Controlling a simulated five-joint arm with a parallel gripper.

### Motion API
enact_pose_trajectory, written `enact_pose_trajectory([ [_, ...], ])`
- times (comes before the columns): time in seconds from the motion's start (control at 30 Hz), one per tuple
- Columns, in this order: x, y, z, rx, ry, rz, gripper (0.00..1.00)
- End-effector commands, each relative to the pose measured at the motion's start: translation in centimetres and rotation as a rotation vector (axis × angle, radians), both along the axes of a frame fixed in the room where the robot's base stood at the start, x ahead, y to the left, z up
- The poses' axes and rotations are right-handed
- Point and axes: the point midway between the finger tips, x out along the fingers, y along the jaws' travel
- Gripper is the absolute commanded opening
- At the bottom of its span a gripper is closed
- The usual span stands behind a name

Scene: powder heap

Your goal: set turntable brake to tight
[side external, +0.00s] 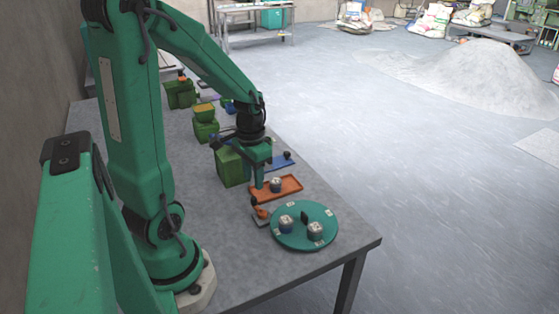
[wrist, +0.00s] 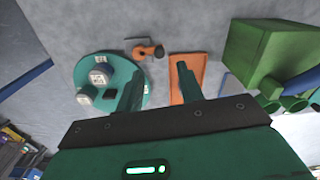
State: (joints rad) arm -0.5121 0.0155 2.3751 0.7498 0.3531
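The turntable (side external: 304,226) is a round green disc near the table's front right end, and it shows at left in the wrist view (wrist: 127,71). The brake (side external: 261,212) is a small orange lever beside the turntable's rim. My gripper (side external: 261,182) is above the orange tray, apart from the lever. In the wrist view my gripper (wrist: 157,85) has its fingers spread with nothing between them.
Two pale-topped jars (side external: 287,223) and a black upright piece (side external: 304,216) stand on the disc. The orange tray (side external: 291,186) has another jar by my fingers. A green box (side external: 230,166) stands behind. Bare table (side external: 240,270) lies left of the disc.

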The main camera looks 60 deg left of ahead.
Motion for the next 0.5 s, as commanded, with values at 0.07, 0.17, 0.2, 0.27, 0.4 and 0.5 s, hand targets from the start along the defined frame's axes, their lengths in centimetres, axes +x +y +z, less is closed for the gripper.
enact_pose_trajectory([
  [0.07,0.04,0.03,0.69,0.001,-0.002,0.0,0.37],
  [0.17,0.03,0.01,1.19,0.001,-0.002,0.0,0.37],
  [0.2,0.02,0.01,1.31,0.0,-0.001,0.0,0.37],
  [0.27,0.0,0.0,1.41,0.0,-0.001,0.0,0.37],
  [0.4,-0.01,0.0,1.44,0.0,0.0,0.0,0.37],
  [0.5,-0.01,0.0,1.42,0.0,0.0,0.0,0.37],
])
